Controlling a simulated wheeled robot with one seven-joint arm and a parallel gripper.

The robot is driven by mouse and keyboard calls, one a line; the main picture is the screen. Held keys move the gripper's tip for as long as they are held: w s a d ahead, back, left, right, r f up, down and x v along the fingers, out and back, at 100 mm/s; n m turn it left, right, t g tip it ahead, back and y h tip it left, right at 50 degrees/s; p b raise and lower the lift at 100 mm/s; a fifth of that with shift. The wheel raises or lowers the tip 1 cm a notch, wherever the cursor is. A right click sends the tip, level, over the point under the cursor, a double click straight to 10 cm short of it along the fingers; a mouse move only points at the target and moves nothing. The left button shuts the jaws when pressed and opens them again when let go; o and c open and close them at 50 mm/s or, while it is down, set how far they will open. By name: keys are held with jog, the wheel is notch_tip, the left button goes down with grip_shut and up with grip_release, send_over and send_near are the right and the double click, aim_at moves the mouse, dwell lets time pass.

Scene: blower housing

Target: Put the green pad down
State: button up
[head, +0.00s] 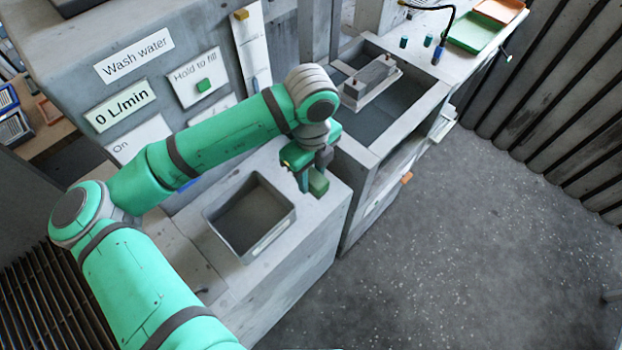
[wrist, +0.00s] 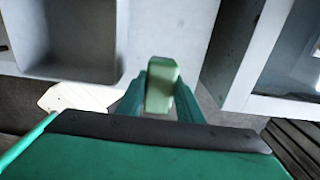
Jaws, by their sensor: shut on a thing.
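The green pad (wrist: 160,86) is a small pale green block. In the wrist view it sits between the two green fingers of my gripper (wrist: 160,98). My gripper is shut on it. In the head view the pad (head: 318,183) shows at the lower end of my gripper (head: 309,178), by the right end of the grey counter (head: 315,215). I cannot tell whether the pad touches the counter top.
A larger tank (head: 392,100) with a grey block (head: 370,78) stands to the right across a gap. A panel with a green button (head: 203,86) rises behind. Green (head: 474,32) and orange (head: 498,10) trays lie far right.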

aim_at(312, 168)
jog(key=shift+w+d+f, duration=0.1)
jog(key=shift+w+f, duration=0.7)
jog(key=shift+f, duration=0.25)
jog(key=shift+w+f, duration=0.15)
jog(key=shift+f, duration=1.4)
jog(key=shift+f, duration=0.1)
jog(key=o, duration=1)
jog(key=shift+f, duration=0.1)
notch_tip(312, 168, up, 12)
jog(key=shift+r, duration=0.2)
